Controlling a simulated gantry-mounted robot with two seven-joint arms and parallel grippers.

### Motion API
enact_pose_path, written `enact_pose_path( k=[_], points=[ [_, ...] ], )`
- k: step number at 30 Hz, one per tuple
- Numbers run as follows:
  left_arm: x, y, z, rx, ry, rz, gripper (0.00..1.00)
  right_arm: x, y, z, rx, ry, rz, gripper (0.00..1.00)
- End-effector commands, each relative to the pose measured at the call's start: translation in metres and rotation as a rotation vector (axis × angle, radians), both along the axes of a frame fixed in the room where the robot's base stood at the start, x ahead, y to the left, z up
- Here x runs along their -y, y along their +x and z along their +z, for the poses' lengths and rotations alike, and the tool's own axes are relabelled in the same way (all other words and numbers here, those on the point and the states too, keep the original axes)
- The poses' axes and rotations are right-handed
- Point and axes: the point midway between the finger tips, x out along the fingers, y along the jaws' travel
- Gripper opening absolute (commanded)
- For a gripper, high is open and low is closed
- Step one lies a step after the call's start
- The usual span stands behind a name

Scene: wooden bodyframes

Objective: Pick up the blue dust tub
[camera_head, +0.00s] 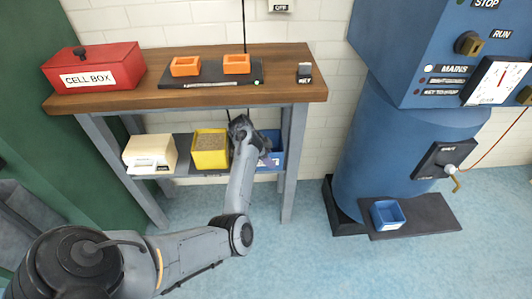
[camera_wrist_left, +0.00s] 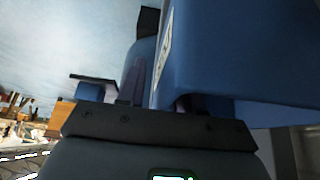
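A blue tub (camera_head: 274,148) sits on the lower shelf of the bench, right of a yellow tub (camera_head: 210,150) filled with grainy tan material. My left gripper (camera_head: 264,152) reaches to the blue tub's front left and covers part of it. In the left wrist view a large blue tub wall (camera_wrist_left: 235,60) with a white label fills the upper right, close to the fingers (camera_wrist_left: 158,92). Whether the fingers are closed on it is not clear. A second small blue tub (camera_head: 388,214) stands on the dark plate by the blue machine. My right gripper is not in view.
The wooden bench top (camera_head: 215,95) overhangs the shelf, and a grey leg (camera_head: 294,165) stands right of the tub. A cream box (camera_head: 150,153) sits at the shelf's left. A red cell box (camera_head: 95,68) and orange trays are above. Floor in front is clear.

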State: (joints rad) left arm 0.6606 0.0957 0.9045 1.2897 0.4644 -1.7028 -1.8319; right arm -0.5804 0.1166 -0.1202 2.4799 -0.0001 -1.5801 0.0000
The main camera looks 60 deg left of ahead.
Motion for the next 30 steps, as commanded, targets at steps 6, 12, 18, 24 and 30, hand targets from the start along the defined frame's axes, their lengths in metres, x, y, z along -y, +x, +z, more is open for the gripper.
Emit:
enact_pose_path(
  k=[6,12,18,24,30],
  points=[
    [0.0002,0.0,-0.0016,0.0,0.0,0.0,0.35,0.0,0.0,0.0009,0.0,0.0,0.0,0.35],
    [0.0002,0.0001,-0.0017,0.0,0.0,0.0,0.35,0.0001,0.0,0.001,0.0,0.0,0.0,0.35],
    [0.0002,0.0001,-0.0016,0.0,0.0,0.0,0.04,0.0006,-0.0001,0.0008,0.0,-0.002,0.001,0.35],
    [0.0001,0.0001,-0.0016,0.0,0.0,0.0,0.0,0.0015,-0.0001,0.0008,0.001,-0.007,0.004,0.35],
    [-0.0003,0.0004,-0.0007,0.001,0.002,0.0,0.0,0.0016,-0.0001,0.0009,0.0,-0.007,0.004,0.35]
  ],
)
